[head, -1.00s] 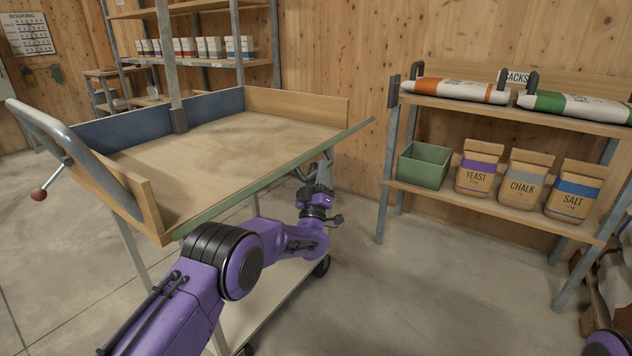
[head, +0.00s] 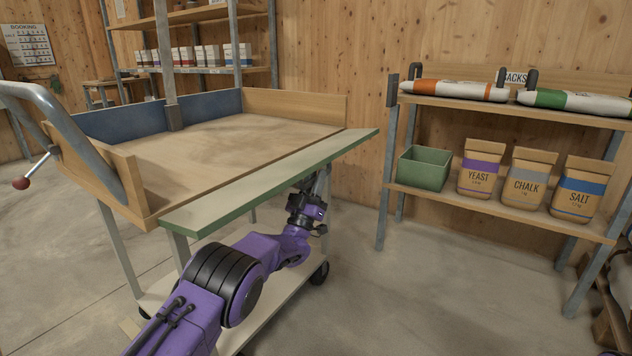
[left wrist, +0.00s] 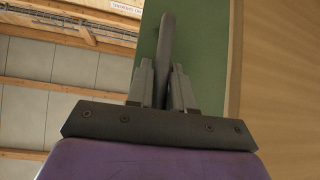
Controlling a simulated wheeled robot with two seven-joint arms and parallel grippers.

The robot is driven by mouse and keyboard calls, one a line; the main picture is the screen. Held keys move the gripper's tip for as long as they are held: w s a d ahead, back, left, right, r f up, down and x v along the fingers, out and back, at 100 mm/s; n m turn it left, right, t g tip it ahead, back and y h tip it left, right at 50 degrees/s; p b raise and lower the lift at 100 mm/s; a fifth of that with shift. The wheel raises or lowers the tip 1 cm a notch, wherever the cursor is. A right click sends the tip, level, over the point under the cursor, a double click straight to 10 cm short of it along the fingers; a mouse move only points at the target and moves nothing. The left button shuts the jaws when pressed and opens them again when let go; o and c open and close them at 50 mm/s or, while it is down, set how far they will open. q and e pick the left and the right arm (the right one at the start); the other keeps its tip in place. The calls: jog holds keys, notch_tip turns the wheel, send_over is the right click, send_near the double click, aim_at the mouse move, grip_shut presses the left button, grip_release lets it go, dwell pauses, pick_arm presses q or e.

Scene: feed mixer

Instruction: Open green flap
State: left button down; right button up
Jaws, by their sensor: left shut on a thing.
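The green flap (head: 275,180) runs along the near side of the wooden mixer tray (head: 215,145). Its pale inner face shows as a broad strip, with green along its outer edge, and it leans outward from the tray. In the left wrist view the flap's green face (left wrist: 207,55) has a dark bar handle (left wrist: 166,45). My left gripper (left wrist: 160,88) is shut on this handle. In the head view my left wrist (head: 306,208) is under the flap's right part, and the flap hides the fingertips and handle. My right gripper is not in view.
The tray stands on a wheeled cart with a lower shelf (head: 260,310). A grey push bar (head: 65,125) rises at its left. At right, a shelf rack (head: 500,205) holds a green box (head: 424,167), paper bags and sacks. The floor between cart and rack is clear.

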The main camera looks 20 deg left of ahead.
pick_arm(q)
jog(key=c, duration=1.1)
grip_release()
jog(key=shift+s+f, duration=0.3)
jog(key=shift+f, duration=0.05)
jog(key=p+v, duration=0.2)
jog(key=v, duration=0.7)
jog(key=shift+s+f, duration=0.25)
